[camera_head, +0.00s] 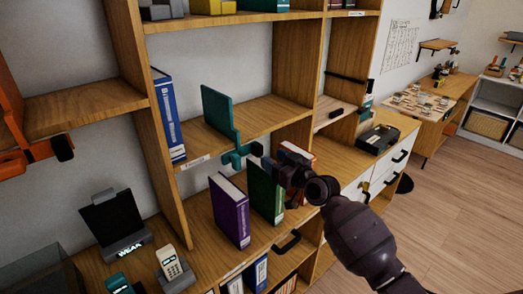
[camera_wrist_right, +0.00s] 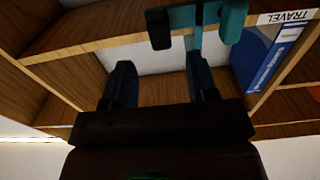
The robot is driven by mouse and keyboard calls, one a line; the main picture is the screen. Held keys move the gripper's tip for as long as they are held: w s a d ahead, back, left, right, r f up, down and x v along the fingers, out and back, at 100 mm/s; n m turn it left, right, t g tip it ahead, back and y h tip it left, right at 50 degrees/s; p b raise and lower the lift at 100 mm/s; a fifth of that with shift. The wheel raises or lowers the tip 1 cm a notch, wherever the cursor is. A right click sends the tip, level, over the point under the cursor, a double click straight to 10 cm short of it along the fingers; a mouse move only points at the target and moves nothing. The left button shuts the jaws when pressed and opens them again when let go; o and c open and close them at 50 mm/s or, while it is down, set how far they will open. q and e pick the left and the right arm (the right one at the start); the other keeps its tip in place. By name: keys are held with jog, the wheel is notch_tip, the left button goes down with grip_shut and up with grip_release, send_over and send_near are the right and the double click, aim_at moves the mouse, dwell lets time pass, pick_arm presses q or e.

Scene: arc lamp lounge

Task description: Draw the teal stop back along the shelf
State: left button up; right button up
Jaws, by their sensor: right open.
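The teal stop (camera_head: 217,108) stands upright on the middle shelf (camera_head: 265,117), with its plate towards the back. Its cross-shaped handle (camera_head: 238,158) hangs at the shelf's front edge. In the right wrist view the teal handle (camera_wrist_right: 232,20) is beyond the fingers, with a dark block (camera_wrist_right: 158,28) at its other end. My right gripper (camera_head: 275,165) is close to the right of the handle in the head view. Its two fingers (camera_wrist_right: 160,85) are spread, with nothing seen held between them. Contact with the handle cannot be told. My left gripper is not in view.
A blue binder (camera_head: 168,115) stands left of the stop; its shelf label reads TRAVEL (camera_wrist_right: 285,17). Purple (camera_head: 229,210) and green (camera_head: 265,192) books stand below, near my right gripper. An orange stop (camera_head: 40,150) is on the left shelf. The shelf right of the teal plate looks clear.

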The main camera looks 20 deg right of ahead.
aim_at(261, 151)
jog(key=shift+x, duration=2.95)
jog(key=shift+c, duration=0.4)
grip_shut()
